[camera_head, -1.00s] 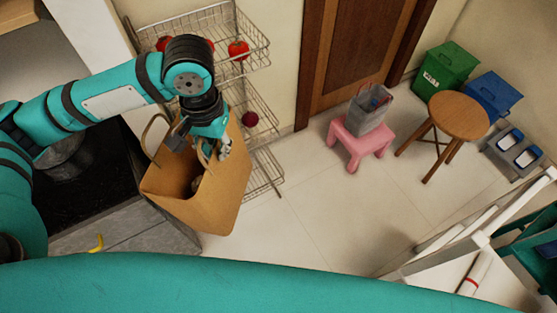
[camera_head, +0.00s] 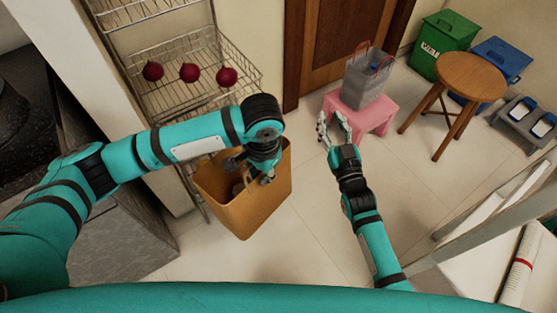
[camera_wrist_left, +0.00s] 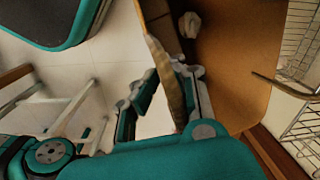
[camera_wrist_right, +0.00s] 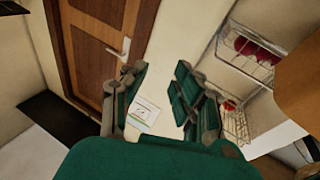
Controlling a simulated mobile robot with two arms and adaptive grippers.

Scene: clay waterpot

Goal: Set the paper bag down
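The brown paper bag (camera_head: 262,205) is upright with its mouth open, in front of the wire rack. In the head view I cannot tell whether its base rests on the floor or hangs above it. My left gripper (camera_head: 260,172) is at the bag's mouth. In the left wrist view, its two fingers (camera_wrist_left: 166,76) stand on either side of a pale strip at the bag's edge; I cannot tell if they grip it. The bag's inside (camera_wrist_left: 232,50) shows a pale lump. My right gripper (camera_head: 333,125) is open and empty, by the pink stool.
The wire rack (camera_head: 160,45) holds several dark red round items. The pink stool (camera_head: 378,118) carries a grey bag (camera_head: 362,82). A wooden stool (camera_head: 470,76), green bin (camera_head: 446,45) and blue bin (camera_head: 505,62) stand at the right.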

